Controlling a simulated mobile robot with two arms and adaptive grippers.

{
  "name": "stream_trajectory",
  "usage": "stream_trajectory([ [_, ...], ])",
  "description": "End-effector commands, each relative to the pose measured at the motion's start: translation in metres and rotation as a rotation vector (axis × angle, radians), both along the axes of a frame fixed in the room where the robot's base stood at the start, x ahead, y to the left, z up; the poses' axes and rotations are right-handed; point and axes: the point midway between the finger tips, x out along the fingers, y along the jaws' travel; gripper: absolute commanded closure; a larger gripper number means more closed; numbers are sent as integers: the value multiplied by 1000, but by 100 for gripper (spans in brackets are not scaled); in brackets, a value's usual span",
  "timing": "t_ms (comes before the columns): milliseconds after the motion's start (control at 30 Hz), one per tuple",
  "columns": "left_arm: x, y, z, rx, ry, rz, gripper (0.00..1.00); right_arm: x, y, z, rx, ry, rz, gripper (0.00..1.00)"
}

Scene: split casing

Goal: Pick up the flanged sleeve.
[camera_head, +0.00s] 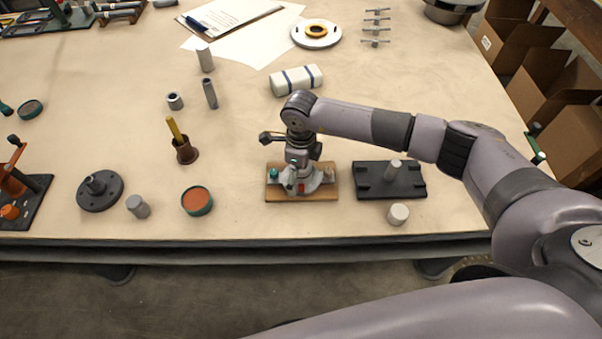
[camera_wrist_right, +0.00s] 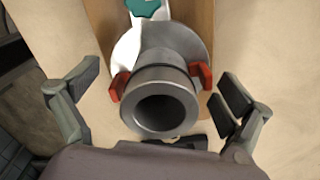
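A grey flanged sleeve (camera_wrist_right: 162,100) shows in the right wrist view, its round open bore toward the camera and a wide pale flange behind it. It sits between two red clamp pieces (camera_wrist_right: 201,75) on a wooden board (camera_head: 272,195). My right gripper (camera_wrist_right: 158,86) is open, with one finger on each side of the sleeve and a visible gap to both. In the head view the right gripper (camera_head: 300,178) is over the wooden board and hides most of the sleeve. My left gripper is not in view.
A black plate (camera_head: 410,182) with a grey peg stands right of the board, a pale cylinder (camera_head: 398,214) in front. Left are a terracotta-topped round tin (camera_head: 197,201), a brown cup (camera_head: 186,154) and a dark flanged disc (camera_head: 99,200). The table's front edge is close.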

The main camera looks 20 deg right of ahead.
Motion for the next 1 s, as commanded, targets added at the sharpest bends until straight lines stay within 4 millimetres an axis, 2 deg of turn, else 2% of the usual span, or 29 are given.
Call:
stream_trajectory([
  [67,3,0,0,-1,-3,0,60,0,0,0,0,0,0,11],
  [1000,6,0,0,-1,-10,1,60,-4,0,-3,-3,10,3,74],
])
